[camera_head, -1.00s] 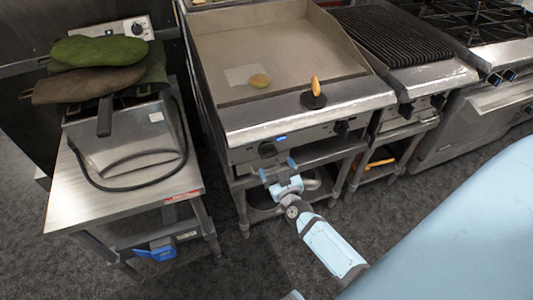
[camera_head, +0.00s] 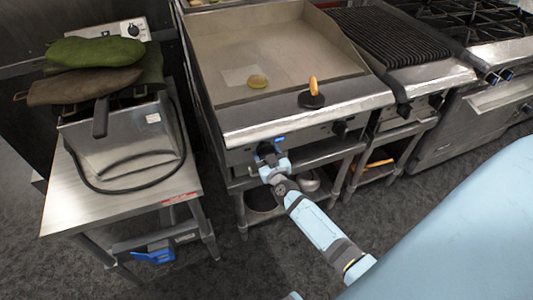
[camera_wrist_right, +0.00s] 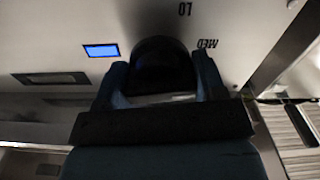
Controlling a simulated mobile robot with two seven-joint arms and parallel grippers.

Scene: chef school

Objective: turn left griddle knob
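The left griddle knob (camera_head: 265,147) is a dark round knob on the griddle's front panel, partly covered by my right gripper in the head view. In the right wrist view the black knob (camera_wrist_right: 158,62) sits between the two fingers, with one finger on each side. My right gripper (camera_head: 270,158) is at the panel; its fingers look open around the knob, and firm contact does not show. "LO" and "MED" marks are printed on the panel near the knob. My left gripper is not in view.
A lit blue display (camera_wrist_right: 101,50) is beside the knob. A second knob (camera_head: 340,128) is farther right on the griddle front (camera_head: 300,137). A steel table (camera_head: 75,205) with a fryer stands at left. A ribbed grill (camera_head: 390,40) adjoins the griddle at right.

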